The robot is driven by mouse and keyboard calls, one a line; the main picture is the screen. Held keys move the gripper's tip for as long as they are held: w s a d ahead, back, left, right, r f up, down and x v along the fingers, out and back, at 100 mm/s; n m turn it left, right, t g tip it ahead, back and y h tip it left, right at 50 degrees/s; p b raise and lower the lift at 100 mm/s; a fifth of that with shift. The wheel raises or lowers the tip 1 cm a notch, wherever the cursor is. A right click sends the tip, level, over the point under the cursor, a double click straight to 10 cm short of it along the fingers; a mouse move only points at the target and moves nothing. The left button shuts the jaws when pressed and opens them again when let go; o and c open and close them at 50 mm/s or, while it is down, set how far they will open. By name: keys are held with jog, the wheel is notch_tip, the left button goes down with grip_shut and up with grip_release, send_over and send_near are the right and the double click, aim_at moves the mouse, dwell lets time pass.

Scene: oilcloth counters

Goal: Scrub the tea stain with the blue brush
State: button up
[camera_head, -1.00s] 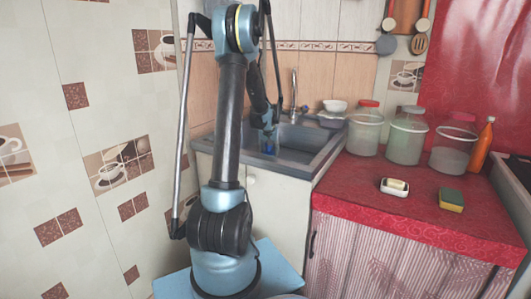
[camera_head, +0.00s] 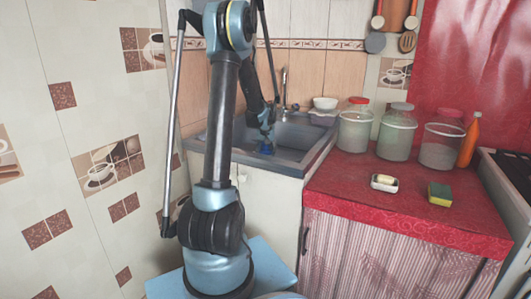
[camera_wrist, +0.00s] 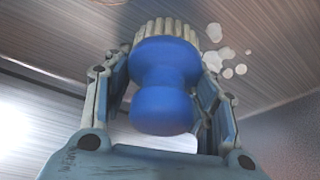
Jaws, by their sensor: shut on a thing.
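My gripper (camera_wrist: 160,95) is shut on the blue brush (camera_wrist: 163,112); its fingers sit on both sides of the round blue handle. White bristles (camera_wrist: 167,27) show at the brush's far end, against or close to a brushed metal surface. In the head view my gripper (camera_head: 266,138) is inside the sink basin, with a bit of the blue brush (camera_head: 265,149) visible below it. Pale, foam-like blobs (camera_wrist: 214,32) lie on the metal beside the bristles. A small brownish patch (camera_wrist: 95,2) at the wrist view's top edge may be the tea stain; I cannot tell.
The grey sink (camera_head: 300,160) has walls around my gripper and a tap (camera_head: 283,90) behind it. On the red counter (camera_head: 410,213) are a white soap dish (camera_head: 384,187), a sponge (camera_head: 440,193), several jars (camera_head: 397,135) and an orange bottle (camera_head: 469,140).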

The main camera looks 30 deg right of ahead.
jog(key=shift+w+a+r, duration=0.1)
jog(key=shift+w+a, duration=0.45)
jog(key=shift+w, duration=0.4)
jog(key=shift+w+a, duration=0.6)
jog(key=shift+w, duration=0.4)
jog(key=shift+w+a+r, duration=0.1)
jog(key=shift+w+a, duration=0.45)
jog(key=shift+w, duration=0.4)
jog(key=shift+c, duration=0.2)
jog(key=shift+w+a+f, duration=0.1)
jog(key=shift+w+a, duration=0.35)
jog(key=shift+w, duration=0.3)
jog(key=shift+w+a+f, duration=0.1)
jog(key=shift+w+a, duration=0.3)
jog(key=shift+w, duration=0.3)
jog(key=shift+r, duration=3)
jog(key=shift+r, duration=1.5)
